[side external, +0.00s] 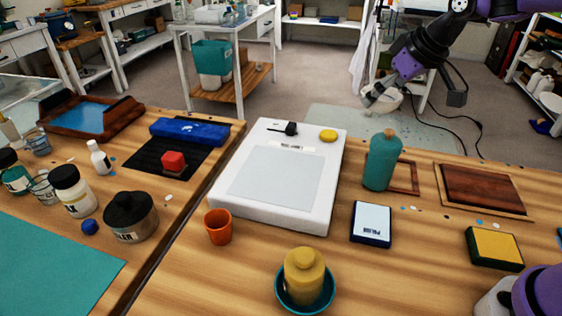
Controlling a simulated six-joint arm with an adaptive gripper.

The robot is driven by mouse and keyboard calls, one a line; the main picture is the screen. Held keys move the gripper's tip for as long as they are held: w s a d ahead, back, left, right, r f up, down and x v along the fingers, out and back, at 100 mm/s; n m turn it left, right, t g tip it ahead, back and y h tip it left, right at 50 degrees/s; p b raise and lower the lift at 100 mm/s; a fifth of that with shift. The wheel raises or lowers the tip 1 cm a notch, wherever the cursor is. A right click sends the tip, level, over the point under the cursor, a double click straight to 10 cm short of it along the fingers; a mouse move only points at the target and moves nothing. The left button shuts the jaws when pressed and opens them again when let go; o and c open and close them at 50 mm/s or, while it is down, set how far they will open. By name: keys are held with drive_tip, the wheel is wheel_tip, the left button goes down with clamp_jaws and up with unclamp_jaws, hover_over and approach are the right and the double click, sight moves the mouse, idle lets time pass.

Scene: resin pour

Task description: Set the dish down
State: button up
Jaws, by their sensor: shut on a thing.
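My gripper (380,92) is at the upper right, in the air beyond the far edge of the wooden table. It is shut on a small whitish dish (388,103), which is partly hidden by the fingers. The dish is apart from any surface, as far as this view shows. A white scale (228,203) with a grey plate stands on the table, to the left of and nearer than my gripper. Its plate is bare.
A teal bottle (382,163) stands right of the scale, below my gripper in the picture. A yellow lump (328,136) and a black item (288,128) lie at the scale's back. An orange cup (219,227), a yellow jar (304,275) in a teal bowl (281,299) and a labelled box (371,222) stand nearer.

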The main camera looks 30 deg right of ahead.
drive_tip(key=s+d+m+h, duration=0.2)
drive_tip(key=s+d+m, duration=0.2)
drive_tip(key=d, duration=0.7)
wheel_tip(320, 180, down, 15)
drive_tip(key=shift+f, duration=0.1)
drive_tip(key=shift+f, duration=0.4)
drive_tip(key=o, duration=0.9)
drive_tip(key=shift+r, duration=0.1)
